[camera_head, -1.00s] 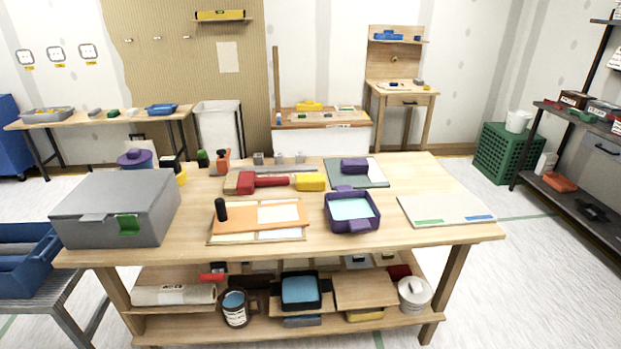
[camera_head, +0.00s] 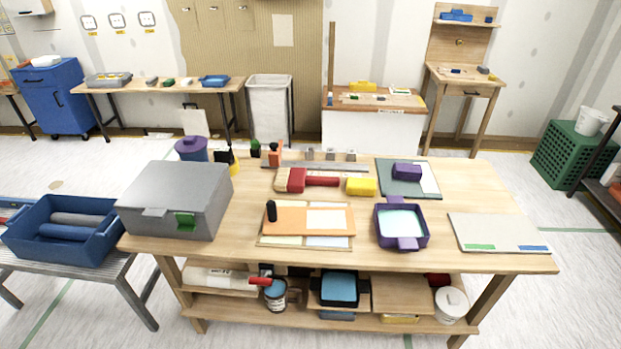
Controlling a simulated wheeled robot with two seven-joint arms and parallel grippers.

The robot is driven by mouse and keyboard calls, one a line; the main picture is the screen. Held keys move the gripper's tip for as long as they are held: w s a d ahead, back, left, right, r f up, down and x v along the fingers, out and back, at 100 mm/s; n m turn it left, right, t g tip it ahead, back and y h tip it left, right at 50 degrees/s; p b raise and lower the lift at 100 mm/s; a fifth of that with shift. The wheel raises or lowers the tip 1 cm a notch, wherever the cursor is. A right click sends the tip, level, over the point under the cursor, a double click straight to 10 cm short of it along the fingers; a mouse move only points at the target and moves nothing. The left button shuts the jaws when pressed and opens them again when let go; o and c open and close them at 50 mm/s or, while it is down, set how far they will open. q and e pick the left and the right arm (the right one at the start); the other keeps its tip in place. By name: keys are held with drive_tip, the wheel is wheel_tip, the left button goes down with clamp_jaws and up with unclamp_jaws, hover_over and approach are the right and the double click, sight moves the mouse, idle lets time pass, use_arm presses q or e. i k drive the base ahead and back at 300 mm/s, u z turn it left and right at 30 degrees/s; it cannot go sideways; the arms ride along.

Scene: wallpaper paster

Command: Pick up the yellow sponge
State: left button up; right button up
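A yellow block that looks like the sponge (camera_head: 361,186) lies on the wooden table (camera_head: 480,190), right of a red-handled brush (camera_head: 308,181) and left of a purple block (camera_head: 407,172) on a green-edged board. Another yellow item (camera_head: 400,319) lies on the shelf below the table, partly hidden. A further yellow object (camera_head: 362,87) sits on the far low cabinet. Neither of my grippers shows in the head view.
A grey box (camera_head: 176,200) stands at the table's left. In front of the sponge are an orange board (camera_head: 285,220) and a purple tray (camera_head: 402,227). A pale board (camera_head: 497,232) lies at the right. A blue crate (camera_head: 62,229) stands on a side bench.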

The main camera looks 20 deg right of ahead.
sight(356, 186)
drive_tip(key=u, duration=0.05)
drive_tip(key=i, duration=0.9)
drive_tip(key=z, duration=0.7)
